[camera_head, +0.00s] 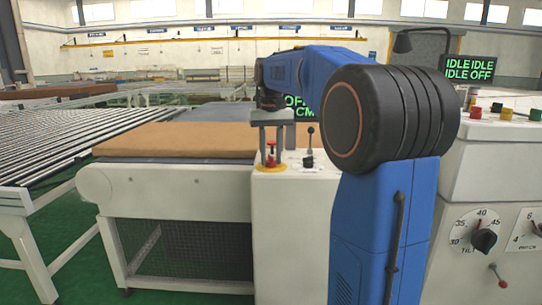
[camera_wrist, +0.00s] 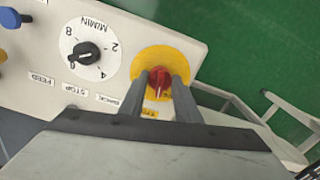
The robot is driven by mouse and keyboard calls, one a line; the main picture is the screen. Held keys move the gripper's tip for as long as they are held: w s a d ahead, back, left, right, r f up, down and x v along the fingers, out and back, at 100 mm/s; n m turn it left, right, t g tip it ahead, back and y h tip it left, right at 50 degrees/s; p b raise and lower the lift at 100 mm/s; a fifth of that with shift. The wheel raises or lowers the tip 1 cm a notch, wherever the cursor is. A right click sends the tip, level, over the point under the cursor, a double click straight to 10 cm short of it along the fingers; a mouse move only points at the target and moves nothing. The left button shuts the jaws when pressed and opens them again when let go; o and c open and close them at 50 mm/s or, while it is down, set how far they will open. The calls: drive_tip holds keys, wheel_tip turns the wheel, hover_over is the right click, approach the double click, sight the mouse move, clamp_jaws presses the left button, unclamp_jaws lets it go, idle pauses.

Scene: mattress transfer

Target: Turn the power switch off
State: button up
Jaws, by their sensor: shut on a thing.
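The power switch is a red rotary knob (camera_wrist: 158,83) on a round yellow plate (camera_wrist: 168,59), on the corner of a white console. My gripper (camera_wrist: 160,76) has one finger on each side of the knob and is shut on it. In the head view my gripper (camera_head: 271,153) points down over the red knob, which sits on its yellow plate (camera_head: 268,169) and is partly hidden by the fingers. The pointer angle of the knob is hard to read.
On the same console are a black M/MIN dial (camera_wrist: 86,52), a blue knob (camera_wrist: 10,18) and a lever (camera_head: 310,143). A brown mattress (camera_head: 180,139) lies on the conveyor behind. A second console (camera_head: 500,165) stands at right. Green text screens are partly hidden by my arm.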

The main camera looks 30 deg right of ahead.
sight(271, 156)
drive_tip(key=n, duration=0.6)
drive_tip(key=shift+n, duration=0.4)
idle(0.3)
drive_tip(key=o, duration=1)
drive_tip(key=shift+o, duration=0.2)
drive_tip(key=shift+r, duration=0.1)
wheel_tip(271, 156, up, 17)
drive_tip(key=shift+r, duration=0.15)
